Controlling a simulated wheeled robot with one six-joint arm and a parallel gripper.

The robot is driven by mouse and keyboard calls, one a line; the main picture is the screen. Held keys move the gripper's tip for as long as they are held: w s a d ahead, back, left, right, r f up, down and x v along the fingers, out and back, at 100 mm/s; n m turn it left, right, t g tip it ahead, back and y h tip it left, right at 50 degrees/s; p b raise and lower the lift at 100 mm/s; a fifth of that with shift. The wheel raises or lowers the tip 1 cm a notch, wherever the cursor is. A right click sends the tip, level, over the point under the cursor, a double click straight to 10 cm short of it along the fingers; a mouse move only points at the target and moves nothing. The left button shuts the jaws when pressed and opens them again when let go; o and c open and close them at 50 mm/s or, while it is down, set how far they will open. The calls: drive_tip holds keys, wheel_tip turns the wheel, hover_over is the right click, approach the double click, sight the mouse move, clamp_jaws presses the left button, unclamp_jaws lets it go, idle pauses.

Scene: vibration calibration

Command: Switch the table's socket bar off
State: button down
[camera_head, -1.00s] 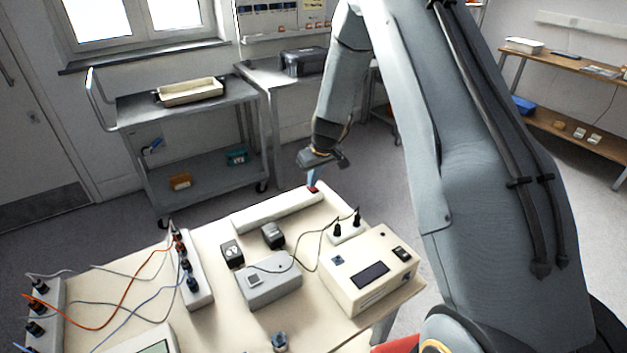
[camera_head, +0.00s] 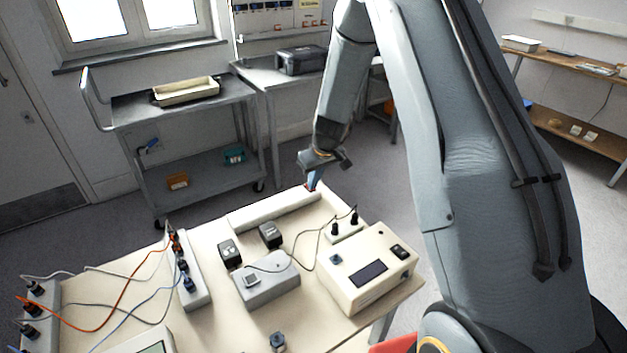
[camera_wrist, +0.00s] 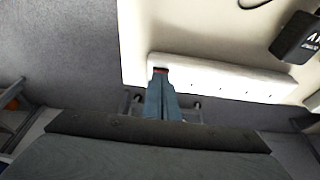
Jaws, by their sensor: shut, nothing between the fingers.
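The table's socket bar (camera_head: 272,211) is a long pale strip along the back edge of the cream table. A red switch (camera_head: 309,188) sits at its right end and is mostly covered by my fingertips. In the wrist view the bar (camera_wrist: 230,80) runs to the right, and a thin red strip of the switch (camera_wrist: 161,69) shows just beyond the fingertips. My gripper (camera_head: 311,185) is shut and empty, pointing down at the switch end; it also shows in the wrist view (camera_wrist: 160,82). I cannot tell whether the tips touch the switch or which way the rocker is tilted.
On the table (camera_head: 215,330) stand a cream instrument box (camera_head: 368,270), a grey box (camera_head: 267,284), black plugs, and another socket strip (camera_head: 190,285) with cables. A grey trolley (camera_head: 190,150) stands behind at the left. Floor is clear behind the bar.

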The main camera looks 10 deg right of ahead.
drive_tip(key=w+b+v, duration=0.1)
drive_tip(key=v, duration=1.2)
drive_tip(key=shift+r, duration=0.35)
drive_tip(key=shift+a, duration=0.1)
drive_tip(key=s+m+g, duration=0.1)
drive_tip(key=s, duration=1.3)
drive_tip(key=s+a+r+m+g+h, duration=0.1)
drive_tip(key=s+m, duration=0.1)
drive_tip(key=s, duration=1.3)
drive_tip(key=shift+s+a+m+g, duration=0.3)
drive_tip(key=shift+s, duration=0.05)
drive_tip(key=shift+d+r, duration=0.1)
